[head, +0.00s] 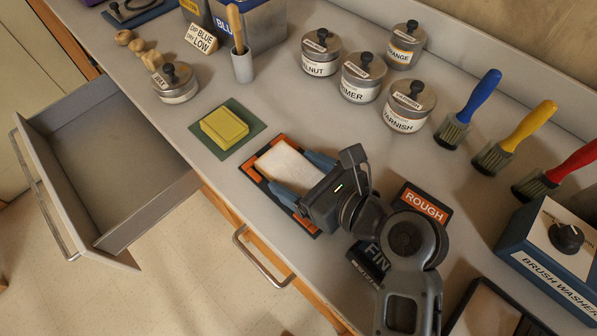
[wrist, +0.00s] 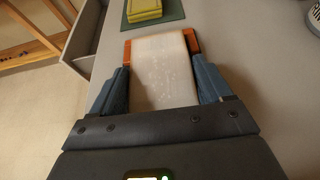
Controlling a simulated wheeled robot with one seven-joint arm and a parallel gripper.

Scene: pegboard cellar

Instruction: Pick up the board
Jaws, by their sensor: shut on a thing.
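The board (head: 287,164) is a pale, flat rectangular piece lying over an orange-and-black mat (head: 254,179) on the worktop. My gripper (head: 300,180) reaches in from the right, with its two blue fingers closed on the board's sides. In the wrist view the board (wrist: 162,72) sits between both fingers, its far end clear and its near end hidden by the gripper body. Orange corners of the mat show past its far end. I cannot tell whether the board is resting on the mat or slightly above it.
A yellow sponge (head: 224,127) on a green mat lies beyond the board. An open, empty drawer (head: 105,165) juts out at the left. Lidded tins (head: 361,77) and upright brushes (head: 468,110) stand at the back. A brush washer (head: 555,250) is at the right.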

